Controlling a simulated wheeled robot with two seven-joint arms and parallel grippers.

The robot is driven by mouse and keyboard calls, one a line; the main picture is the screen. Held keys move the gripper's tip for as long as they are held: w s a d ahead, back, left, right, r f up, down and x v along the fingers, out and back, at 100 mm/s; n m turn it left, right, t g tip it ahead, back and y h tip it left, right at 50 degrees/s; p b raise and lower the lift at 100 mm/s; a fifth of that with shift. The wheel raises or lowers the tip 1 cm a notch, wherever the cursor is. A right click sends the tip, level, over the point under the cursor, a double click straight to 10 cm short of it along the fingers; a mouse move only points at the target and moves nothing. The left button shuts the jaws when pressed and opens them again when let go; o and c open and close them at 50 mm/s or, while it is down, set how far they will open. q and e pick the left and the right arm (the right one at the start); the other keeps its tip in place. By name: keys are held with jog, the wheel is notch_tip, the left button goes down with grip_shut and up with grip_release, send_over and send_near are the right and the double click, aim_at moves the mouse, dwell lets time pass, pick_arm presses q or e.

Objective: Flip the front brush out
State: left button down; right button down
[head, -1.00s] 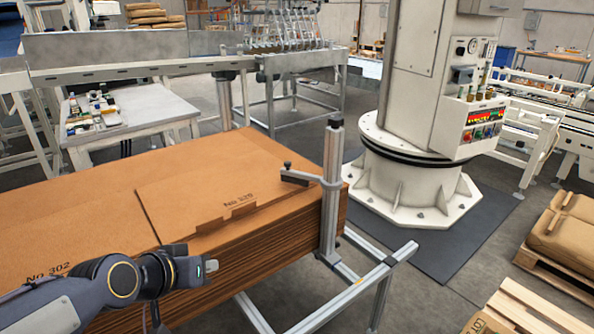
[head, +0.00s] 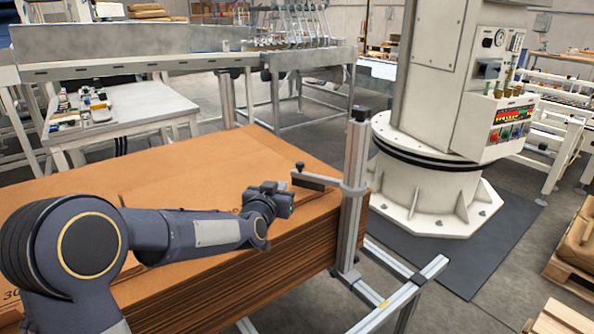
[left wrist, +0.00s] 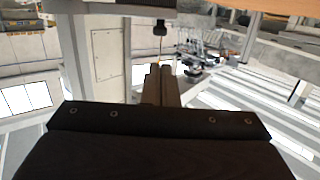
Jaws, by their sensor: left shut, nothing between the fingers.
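The front brush (head: 320,181) is a grey arm clamped to an upright aluminium post (head: 355,165), with a dark knob at its free end. It reaches left from the post over the near edge of the cardboard stack (head: 230,160). In the left wrist view the dark knob (left wrist: 160,27) is just beyond my fingertips. My left gripper (head: 288,200) is shut and empty, just left of and below the brush's knob end. Its closed fingers (left wrist: 159,72) point toward the knob, and a small gap seems to show. My right gripper is not in view.
The post stands on an aluminium floor frame (head: 405,293) at the stack's corner. A white machine column (head: 430,140) stands behind on the right. A side table (head: 150,105) with small items and a conveyor (head: 130,65) are at the back left.

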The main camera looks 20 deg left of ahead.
aim_at(299, 166)
pick_arm(q)
jog(key=shift+w, duration=0.1)
jog(key=w, duration=0.4)
jog(key=w+f, duration=0.1)
jog(key=w, duration=0.4)
jog(key=w+f, duration=0.1)
jog(key=w, duration=0.3)
jog(key=shift+w+p, duration=0.25)
jog(key=shift+p, duration=0.1)
jog(key=shift+w+d, duration=0.1)
